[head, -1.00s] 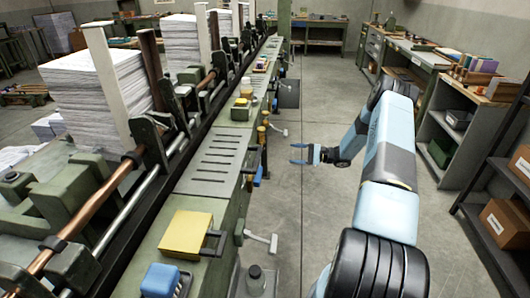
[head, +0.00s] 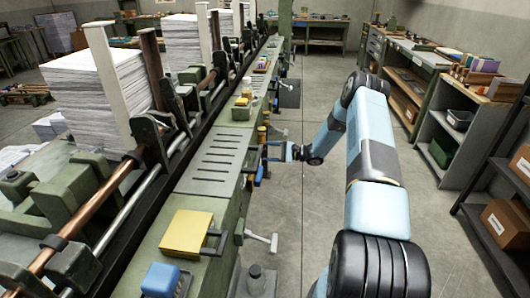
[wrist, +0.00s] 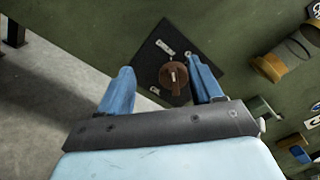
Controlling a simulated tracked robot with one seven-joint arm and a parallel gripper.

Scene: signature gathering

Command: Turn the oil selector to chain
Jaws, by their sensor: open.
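The selector is a round brown knob (wrist: 174,75) with a pale pointer mark. It sits on a black diamond-shaped plate (wrist: 150,62) on the green machine side. Small pale label tags lie around the knob; their markings are too small to read. My gripper (wrist: 160,65) has its blue fingers apart, with the knob showing between them, nearer the right finger. Contact with the knob cannot be told. In the head view, my gripper (head: 267,151) is beside the machine's right side, fingers pointing left at it. The knob is not visible there.
Brass-coloured round fittings (wrist: 268,66) and other parts sit on the panel to the right of the plate. In the head view, a lever (head: 262,238) sticks out nearer me.

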